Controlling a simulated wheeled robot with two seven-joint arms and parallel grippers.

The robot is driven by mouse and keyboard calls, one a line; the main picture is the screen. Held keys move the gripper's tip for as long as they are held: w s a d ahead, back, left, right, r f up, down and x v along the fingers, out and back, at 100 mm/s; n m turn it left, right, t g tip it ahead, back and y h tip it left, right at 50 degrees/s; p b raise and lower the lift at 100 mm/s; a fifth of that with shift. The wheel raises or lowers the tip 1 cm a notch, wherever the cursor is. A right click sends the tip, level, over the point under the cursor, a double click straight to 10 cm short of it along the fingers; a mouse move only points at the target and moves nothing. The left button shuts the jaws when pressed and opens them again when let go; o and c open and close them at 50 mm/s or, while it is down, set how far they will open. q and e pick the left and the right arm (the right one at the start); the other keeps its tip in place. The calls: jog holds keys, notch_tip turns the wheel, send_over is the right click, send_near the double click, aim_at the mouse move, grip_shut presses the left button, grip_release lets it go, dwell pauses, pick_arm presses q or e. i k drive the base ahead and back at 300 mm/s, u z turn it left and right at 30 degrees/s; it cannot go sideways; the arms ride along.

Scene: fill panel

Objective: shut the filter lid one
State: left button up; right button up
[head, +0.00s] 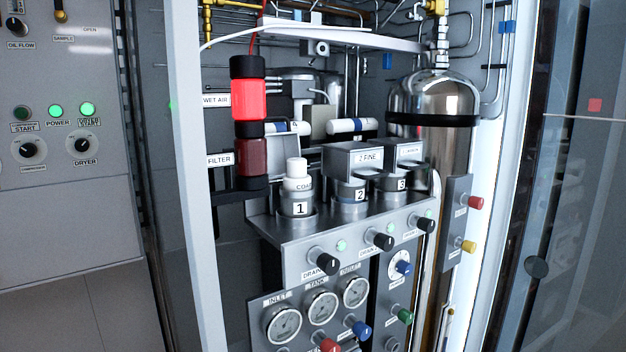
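Filter housing one (299,203) is a grey cup marked "1" at the left end of the metal shelf. A white stepped cylinder (297,174) stands upright in its top, with a partly readable "COA" label beside it. Neither of my grippers is in view.
A red-lit column (249,90) stands at the left, beside a white cabinet post (187,170). A shiny tank (433,97) stands at the right. Black drain knobs (327,264) stick out below the shelf, above several gauges (322,307). Space in front looks clear.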

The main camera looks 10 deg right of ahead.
aim_at(280, 147)
jog(key=z, duration=0.05)
jog(key=i, duration=0.4)
jog(key=u, duration=1.2)
jog(key=k, duration=0.9)
jog(key=z, duration=0.9)
jog(key=i, duration=0.5)
jog(key=z, duration=0.05)
